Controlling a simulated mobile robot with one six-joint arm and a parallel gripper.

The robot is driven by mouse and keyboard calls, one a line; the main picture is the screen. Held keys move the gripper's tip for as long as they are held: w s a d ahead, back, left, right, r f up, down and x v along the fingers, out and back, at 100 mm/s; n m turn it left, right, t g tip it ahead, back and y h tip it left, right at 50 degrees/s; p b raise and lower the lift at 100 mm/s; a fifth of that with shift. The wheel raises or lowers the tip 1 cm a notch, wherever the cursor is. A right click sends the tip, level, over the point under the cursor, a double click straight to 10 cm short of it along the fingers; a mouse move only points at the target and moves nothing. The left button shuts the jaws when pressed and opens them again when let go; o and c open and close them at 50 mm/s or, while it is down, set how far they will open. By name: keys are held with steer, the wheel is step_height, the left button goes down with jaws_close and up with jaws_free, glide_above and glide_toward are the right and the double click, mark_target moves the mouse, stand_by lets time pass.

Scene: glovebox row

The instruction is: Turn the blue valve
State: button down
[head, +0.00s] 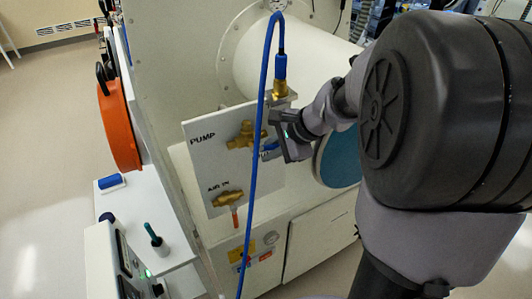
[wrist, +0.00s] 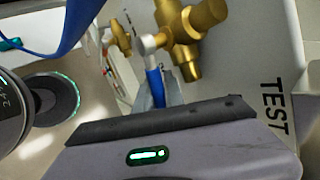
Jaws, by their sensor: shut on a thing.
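The blue valve has a brass body (head: 245,137) on the white panel beside the word PUMP, and a short blue handle (head: 270,147) pointing right. In the wrist view the brass body (wrist: 182,35) is at the top middle and the blue handle (wrist: 155,80) runs down from it. My gripper (head: 279,146) is at the handle, right of the brass body. In the wrist view my gripper (wrist: 158,95) is shut on the blue handle, with grey fingertips around it. The handle's lower end is hidden by my gripper.
A blue hose (head: 262,100) hangs in front of the panel, close to my gripper. A second brass valve (head: 226,199) with a red handle (head: 235,217) is below, marked AIR IN. A white cylinder (head: 295,55) is behind. An orange round door (head: 118,118) is at left.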

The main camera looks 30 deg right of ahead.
steer(key=shift+d+r+h, duration=0.15)
steer(key=shift+r+h, duration=0.05)
steer(key=shift+h, duration=0.2)
steer(key=c, duration=1.7)
jaws_free()
steer(key=p+v, duration=0.4)
steer(key=v, duration=1.3)
steer(key=shift+s+d+r+p, duration=0.15)
steer(key=shift+p, duration=0.15)
steer(key=shift+c, duration=0.3)
